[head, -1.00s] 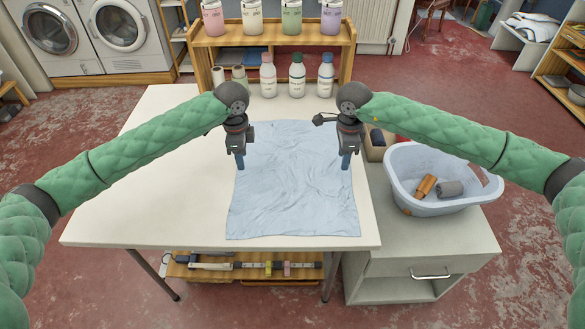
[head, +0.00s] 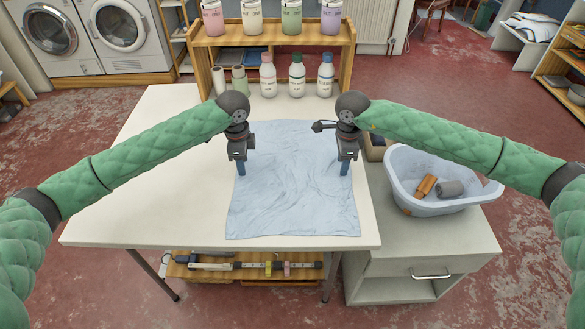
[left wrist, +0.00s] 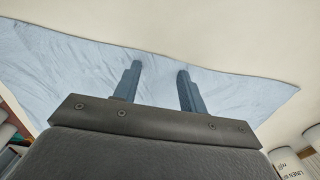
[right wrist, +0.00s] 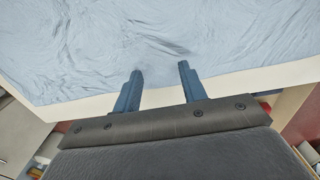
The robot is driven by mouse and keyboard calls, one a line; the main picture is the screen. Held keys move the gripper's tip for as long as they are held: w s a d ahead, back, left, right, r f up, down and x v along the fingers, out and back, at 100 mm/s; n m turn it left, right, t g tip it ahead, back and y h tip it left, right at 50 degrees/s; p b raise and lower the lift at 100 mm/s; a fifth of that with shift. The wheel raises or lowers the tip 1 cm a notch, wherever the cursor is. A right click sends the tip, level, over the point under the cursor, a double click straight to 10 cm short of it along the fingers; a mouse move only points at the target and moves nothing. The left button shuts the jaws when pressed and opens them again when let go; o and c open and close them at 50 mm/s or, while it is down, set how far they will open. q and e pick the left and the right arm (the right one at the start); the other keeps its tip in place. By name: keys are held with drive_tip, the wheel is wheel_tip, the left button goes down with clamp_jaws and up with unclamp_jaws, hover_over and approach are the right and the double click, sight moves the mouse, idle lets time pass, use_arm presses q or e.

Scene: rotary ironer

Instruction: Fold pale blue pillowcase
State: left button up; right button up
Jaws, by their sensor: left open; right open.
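The pale blue pillowcase (head: 290,200) lies spread out and slightly wrinkled on the white table, roughly rectangular. My right gripper (head: 345,170) is over the cloth's right edge. In the right wrist view its fingers (right wrist: 160,75) are apart and empty, with the cloth (right wrist: 100,40) beyond them. Whether the fingertips touch the cloth I cannot tell.
The white table (head: 130,190) is bare left of the cloth. A wooden shelf (head: 275,45) with several bottles stands behind. A blue tub (head: 430,207) holding rolled items sits at the right on a drawer cabinet (head: 430,250).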

use_arm(q)
drive_tip(key=shift+c, duration=0.5)
use_arm(e)
drive_tip(key=shift+c, duration=0.5)
use_arm(q)
clamp_jaws()
use_arm(e)
clamp_jaws()
use_arm(q)
drive_tip(key=shift+r, duration=0.1)
use_arm(e)
drive_tip(key=shift+r, duration=0.1)
